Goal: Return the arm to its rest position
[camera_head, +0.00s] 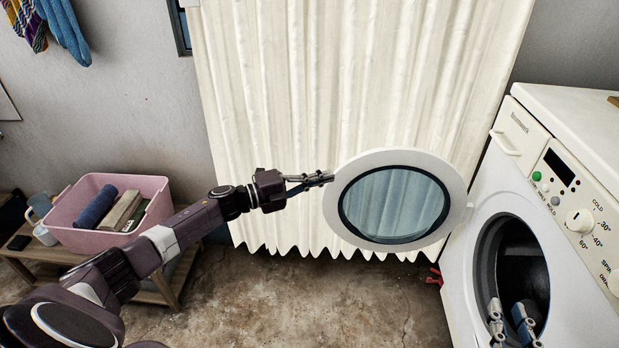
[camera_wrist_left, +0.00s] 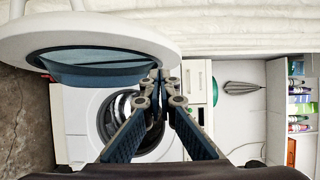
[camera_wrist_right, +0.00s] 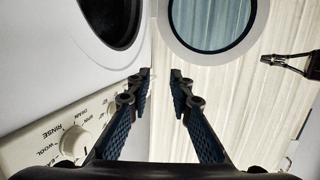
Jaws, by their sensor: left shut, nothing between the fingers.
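My left arm reaches across from the lower left in the head view. Its gripper (camera_head: 318,180) is shut and empty, with its tips at the left rim of the open round washer door (camera_head: 449,208); I cannot tell whether they touch. In the left wrist view the fingertips (camera_wrist_left: 160,78) are together beside the door (camera_wrist_left: 100,27). My right gripper (camera_head: 511,318) is in front of the drum opening at the lower right. In the right wrist view its fingers (camera_wrist_right: 160,75) are apart with nothing between them.
The white washing machine (camera_head: 463,268) stands at the right, its door swung wide open. A cream curtain (camera_head: 300,80) hangs behind. A pink basket (camera_head: 85,232) with folded cloths stands on a wooden bench (camera_head: 165,285) at the left. Bare floor (camera_head: 330,300) lies between.

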